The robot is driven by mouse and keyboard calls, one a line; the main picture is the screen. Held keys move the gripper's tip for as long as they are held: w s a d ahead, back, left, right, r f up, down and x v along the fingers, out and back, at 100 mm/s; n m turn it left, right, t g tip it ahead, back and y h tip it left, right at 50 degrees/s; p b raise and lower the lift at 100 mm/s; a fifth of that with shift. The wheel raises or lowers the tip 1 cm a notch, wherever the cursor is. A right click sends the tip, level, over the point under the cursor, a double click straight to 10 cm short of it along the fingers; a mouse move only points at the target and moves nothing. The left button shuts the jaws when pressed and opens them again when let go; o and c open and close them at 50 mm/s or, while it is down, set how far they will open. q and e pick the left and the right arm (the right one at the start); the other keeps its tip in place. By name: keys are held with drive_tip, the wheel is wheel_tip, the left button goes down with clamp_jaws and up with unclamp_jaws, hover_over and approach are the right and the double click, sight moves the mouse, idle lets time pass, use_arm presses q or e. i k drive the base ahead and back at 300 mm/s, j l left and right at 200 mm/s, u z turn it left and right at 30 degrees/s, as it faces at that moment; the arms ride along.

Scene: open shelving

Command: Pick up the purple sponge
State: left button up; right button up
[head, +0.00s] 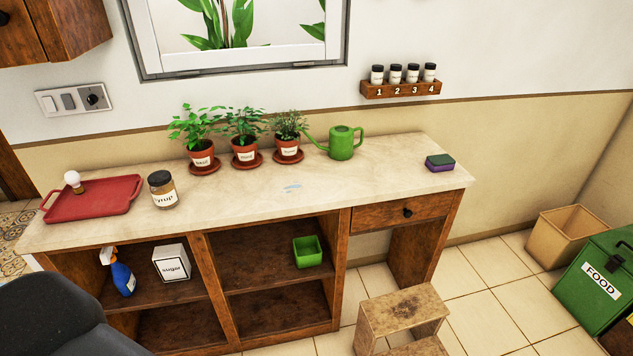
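The purple sponge (440,166) lies flat near the right end of the pale countertop (375,180) in the head view. It has a dark green top layer and a purple lower layer. Nothing touches it and the counter around it is bare. Neither of my grippers shows in the head view.
A green watering can (344,143), potted herbs (246,150), a syrup jar (163,190) and a red tray (95,199) stand on the counter. A wooden step stool (402,312) stands on the floor before its right part. A green food bin (597,285) stands right.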

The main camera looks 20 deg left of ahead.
sight(444, 162)
drive_tip(key=k, duration=0.45)
drive_tip(key=k+u, duration=0.25)
drive_tip(key=u, duration=1.15)
drive_tip(key=i+l, duration=0.1)
drive_tip(key=l, duration=0.4)
drive_tip(key=i+l, duration=0.1)
drive_tip(key=l, duration=0.35)
drive_tip(key=i+l, duration=0.1)
drive_tip(key=l, duration=0.4)
drive_tip(key=i+l, duration=0.1)
drive_tip(key=l, duration=0.85)
drive_tip(key=i+l, duration=0.15)
drive_tip(key=l, duration=0.3)
drive_tip(key=i+l, duration=0.1)
drive_tip(key=l, duration=0.4)
